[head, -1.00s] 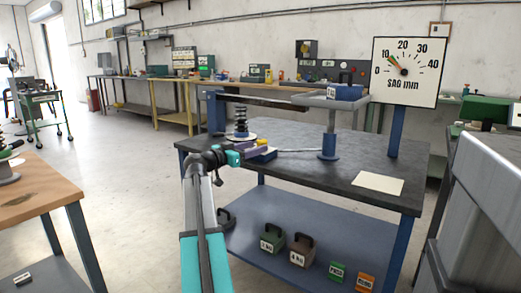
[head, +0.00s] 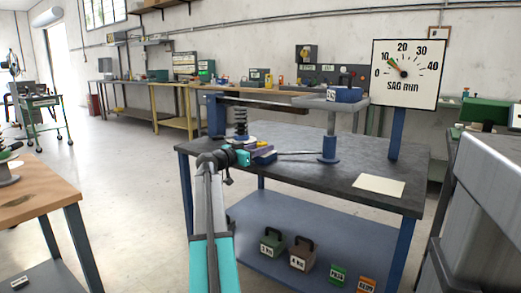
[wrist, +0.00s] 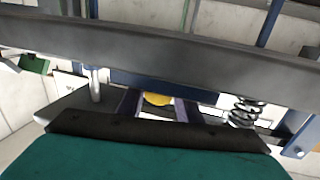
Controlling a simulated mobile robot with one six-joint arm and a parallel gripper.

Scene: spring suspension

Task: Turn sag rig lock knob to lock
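The sag rig stands on the dark workbench (head: 300,150), with a coil spring (head: 240,122) under a long beam (head: 265,102). In the wrist view, a yellow knob (wrist: 157,99) shows below the beam, partly hidden by my gripper's dark front edge. My gripper (head: 262,151) is at the rig's base near the spring. In the wrist view, my gripper (wrist: 157,106) has its two purplish fingers apart, one on each side of the knob, with gaps visible. I cannot tell whether either finger touches it. The sag dial (head: 405,73) has its pointer near 10.
A blue box (head: 345,94) sits on the rig's raised platform (head: 325,103). A white paper (head: 379,186) lies at the bench's front right. Weights (head: 301,253) and labelled blocks (head: 338,275) stand on the lower shelf (head: 330,225). A wooden table (head: 35,190) is at left.

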